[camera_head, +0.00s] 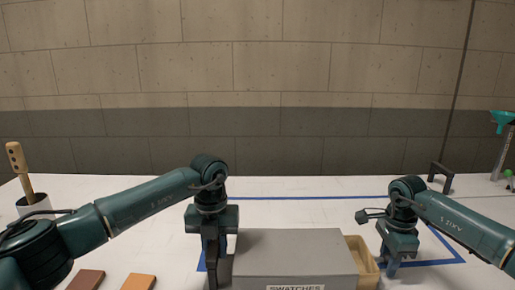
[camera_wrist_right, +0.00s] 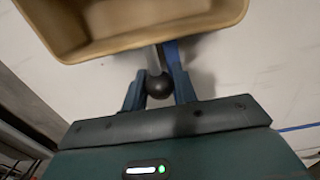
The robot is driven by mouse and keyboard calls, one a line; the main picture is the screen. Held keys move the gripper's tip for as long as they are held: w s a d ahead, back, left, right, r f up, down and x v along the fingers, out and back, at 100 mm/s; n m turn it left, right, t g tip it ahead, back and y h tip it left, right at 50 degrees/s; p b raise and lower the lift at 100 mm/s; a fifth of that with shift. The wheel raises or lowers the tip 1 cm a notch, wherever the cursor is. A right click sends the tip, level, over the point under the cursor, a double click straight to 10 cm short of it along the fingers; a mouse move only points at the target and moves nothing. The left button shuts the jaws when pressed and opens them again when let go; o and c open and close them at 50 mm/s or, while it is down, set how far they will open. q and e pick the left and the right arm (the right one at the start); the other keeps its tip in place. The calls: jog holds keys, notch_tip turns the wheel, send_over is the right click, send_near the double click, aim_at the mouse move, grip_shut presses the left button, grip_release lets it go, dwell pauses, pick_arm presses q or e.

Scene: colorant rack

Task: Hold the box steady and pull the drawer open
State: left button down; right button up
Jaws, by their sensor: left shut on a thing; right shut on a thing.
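The grey box (camera_head: 295,246), with a "SWATCHES" label on its front, sits on the white table at the lower middle of the head view. Its tan drawer (camera_head: 364,262) sticks out partly from the right side; the drawer also shows in the right wrist view (camera_wrist_right: 140,40). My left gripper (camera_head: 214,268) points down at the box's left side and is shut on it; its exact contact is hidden. My right gripper (camera_head: 390,268) is right of the drawer. In the right wrist view its fingers are shut around the drawer's dark round knob (camera_wrist_right: 158,87).
Blue tape lines (camera_head: 440,263) mark the table around the box. Two brown swatches (camera_head: 138,282) lie at the front left. The table behind the box is clear.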

aim_at(411, 270)
pick_arm(q)
jog(key=shift+a, duration=0.15)
pick_arm(e)
jog(key=shift+d, duration=0.25)
jog(key=shift+d, duration=1.05)
jog(key=shift+d, duration=1)
jog(key=shift+d, duration=1.05)
